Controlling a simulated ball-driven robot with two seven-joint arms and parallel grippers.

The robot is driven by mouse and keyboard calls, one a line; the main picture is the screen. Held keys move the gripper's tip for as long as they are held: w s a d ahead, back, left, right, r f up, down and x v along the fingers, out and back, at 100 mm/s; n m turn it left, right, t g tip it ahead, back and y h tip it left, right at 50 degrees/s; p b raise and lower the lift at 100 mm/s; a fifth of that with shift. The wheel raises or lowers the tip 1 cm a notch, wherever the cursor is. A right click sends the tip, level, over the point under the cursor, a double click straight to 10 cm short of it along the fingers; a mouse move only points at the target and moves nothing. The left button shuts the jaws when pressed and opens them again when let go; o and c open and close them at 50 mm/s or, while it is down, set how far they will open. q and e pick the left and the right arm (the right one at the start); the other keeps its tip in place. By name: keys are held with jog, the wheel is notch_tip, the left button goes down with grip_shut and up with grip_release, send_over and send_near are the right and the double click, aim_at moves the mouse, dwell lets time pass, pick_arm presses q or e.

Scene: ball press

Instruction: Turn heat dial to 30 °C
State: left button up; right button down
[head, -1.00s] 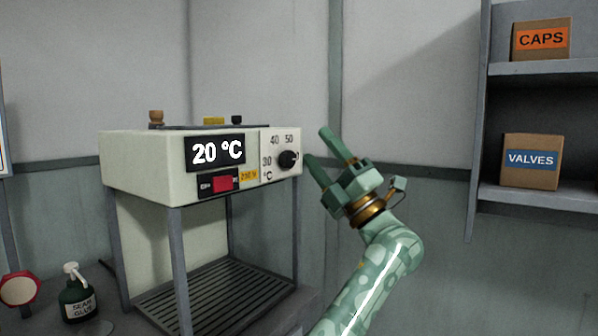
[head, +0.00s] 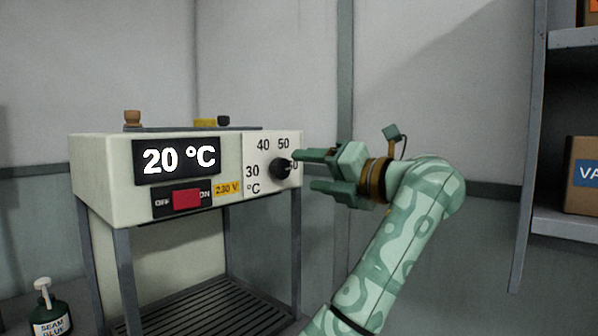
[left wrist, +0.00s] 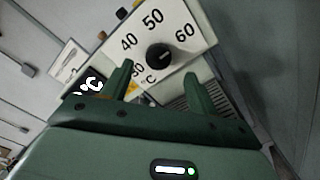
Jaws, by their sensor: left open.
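The heat dial is a black round knob (head: 280,169) on the white front panel of the press (head: 100,185). Numbers from 30 to 60 are printed around it. The display (head: 177,161) reads 20 °C. My left gripper (head: 303,170) is open and empty, just right of the dial, with its fingers pointing at it. In the left wrist view the knob (left wrist: 159,57) lies ahead of and between the two fingertips (left wrist: 160,72), apart from them as far as I can tell. Where the knob's pointer stands is too small to tell. My right gripper is not in view.
A red switch (head: 187,199) sits below the display. The press stands on grey legs over a slatted base (head: 200,307). A glue bottle (head: 44,312) is at lower left. A shelf (head: 565,222) with boxes stands at the right. The wall space above the arm is free.

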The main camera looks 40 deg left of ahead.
aim_at(285, 169)
pick_arm(q)
jog(key=a, duration=0.1)
jog(key=a+b, duration=0.1)
jog(key=a, duration=0.2)
jog(key=shift+w+a+f+b, duration=0.25)
jog(key=shift+a+f+b, duration=0.05)
jog(key=shift+a+b, duration=0.05)
jog(key=shift+a, duration=0.35)
jog(key=shift+a+r, duration=0.25)
jog(key=c, duration=1)
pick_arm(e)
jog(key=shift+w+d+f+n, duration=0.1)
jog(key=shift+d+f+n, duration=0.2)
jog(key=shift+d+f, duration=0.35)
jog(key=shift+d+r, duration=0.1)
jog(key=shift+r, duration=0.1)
